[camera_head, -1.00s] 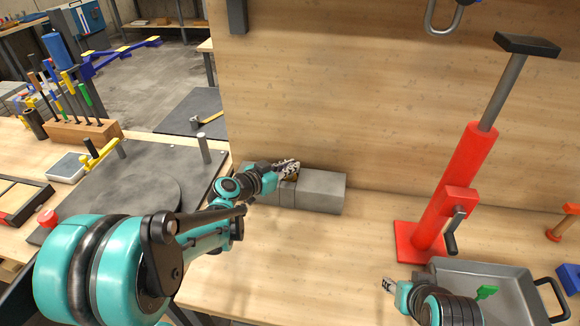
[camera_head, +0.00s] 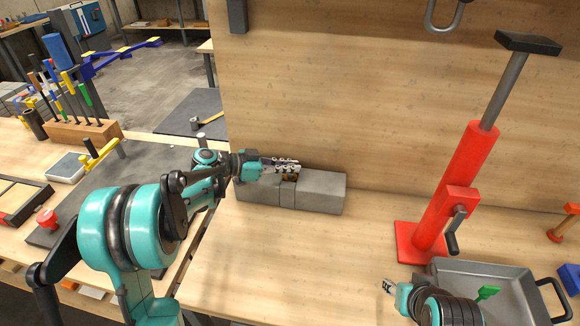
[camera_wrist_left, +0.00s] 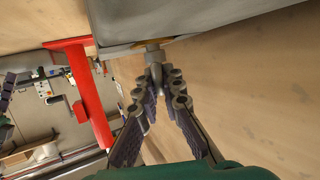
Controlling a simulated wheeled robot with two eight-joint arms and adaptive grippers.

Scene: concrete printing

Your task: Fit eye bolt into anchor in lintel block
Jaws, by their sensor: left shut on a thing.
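The grey lintel block (camera_head: 321,190) lies on the wooden bench against the back panel. It also fills the top of the left wrist view (camera_wrist_left: 210,17). My left gripper (camera_head: 292,166) is over the middle of the block, its fingers coming in from the left. In the left wrist view its fingers (camera_wrist_left: 163,82) are shut on the grey eye bolt (camera_wrist_left: 155,56). The bolt's shank end is at the block face, by a brass-coloured rim that looks like the anchor (camera_wrist_left: 160,41). I cannot tell how far it is in. My right gripper (camera_head: 388,285) is low at the right, away from the block.
A red jack-like stand (camera_head: 463,180) with a crank stands at the right. A grey metal tray (camera_head: 455,267) with a green item (camera_head: 487,292) is in front of it. A wooden tool holder (camera_head: 83,132) is at the left. The bench front is clear.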

